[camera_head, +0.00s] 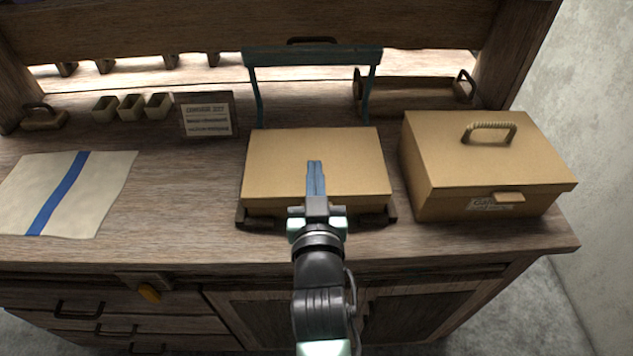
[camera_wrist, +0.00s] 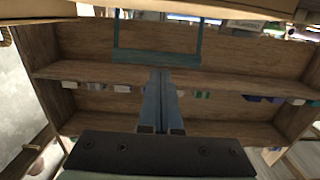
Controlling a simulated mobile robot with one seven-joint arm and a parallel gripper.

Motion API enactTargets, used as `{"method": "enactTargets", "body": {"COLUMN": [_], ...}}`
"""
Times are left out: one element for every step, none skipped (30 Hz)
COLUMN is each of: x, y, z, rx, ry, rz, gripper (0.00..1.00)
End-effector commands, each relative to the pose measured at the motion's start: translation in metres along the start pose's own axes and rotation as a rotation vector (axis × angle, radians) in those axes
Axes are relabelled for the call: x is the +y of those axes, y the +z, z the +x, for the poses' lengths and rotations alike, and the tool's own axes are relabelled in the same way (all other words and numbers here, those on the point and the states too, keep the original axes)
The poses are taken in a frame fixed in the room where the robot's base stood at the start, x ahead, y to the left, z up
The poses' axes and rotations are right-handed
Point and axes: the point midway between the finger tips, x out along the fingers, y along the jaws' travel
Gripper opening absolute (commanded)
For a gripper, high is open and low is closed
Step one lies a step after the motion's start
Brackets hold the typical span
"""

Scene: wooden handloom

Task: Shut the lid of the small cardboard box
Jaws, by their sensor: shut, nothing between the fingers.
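A small tan cardboard box (camera_head: 275,160) stands in the middle of the bench in the head view. Its flat lid lies down over the top and looks level; a narrow strip of the front side shows below the lid's front edge. I cannot tell whether a slight gap is left at that edge. My gripper (camera_head: 315,165) is shut and empty, its blue fingers over the front middle of the lid. I cannot tell whether they touch it. In the wrist view the fingers (camera_wrist: 161,75) are together, and the box is not clearly seen.
A larger tan box (camera_head: 440,160) with a handle and label stands close at right. A teal frame (camera_head: 310,57) rises behind the small box. A small sign (camera_head: 207,116), several small bins (camera_head: 132,106) and a blue-striped cloth (camera_head: 105,190) are at left. Bench is bare between cloth and box.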

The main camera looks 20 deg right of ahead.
Motion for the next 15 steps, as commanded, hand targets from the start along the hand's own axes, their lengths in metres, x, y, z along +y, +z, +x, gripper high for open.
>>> {"method": "enactTargets", "body": {"x": [-0.001, -0.001, -0.001, -0.001, -0.001, -0.001, -0.001, -0.001, -0.001, -0.001, -0.001, -0.001, -0.001, 0.000, 0.000], "y": [0.020, 0.023, 0.028, 0.031, 0.034, 0.039, 0.042, 0.046, 0.050, 0.054, 0.057, 0.061, 0.064, 0.067, 0.071], "z": [-0.001, -0.002, -0.003, -0.003, -0.004, -0.005, -0.005, -0.006, -0.007, -0.007, -0.008, -0.009, -0.009, -0.009, -0.010], "rx": [0.022, 0.037, 0.057, 0.072, 0.088, 0.108, 0.124, 0.138, 0.159, 0.173, 0.188, 0.206, 0.221, 0.234, 0.252], "ry": [-0.001, -0.001, -0.001, -0.001, -0.001, -0.001, -0.001, -0.001, -0.001, -0.001, -0.001, 0.000, 0.000, 0.001, 0.001], "rz": [0.001, 0.001, 0.000, 0.000, 0.000, 0.000, 0.000, 0.000, 0.000, 0.000, 0.000, -0.001, 0.000, -0.001, -0.001], "gripper": [0.00, 0.00, 0.00, 0.00, 0.00, 0.00, 0.00, 0.00, 0.00, 0.00, 0.00, 0.00, 0.00, 0.00, 0.00]}}
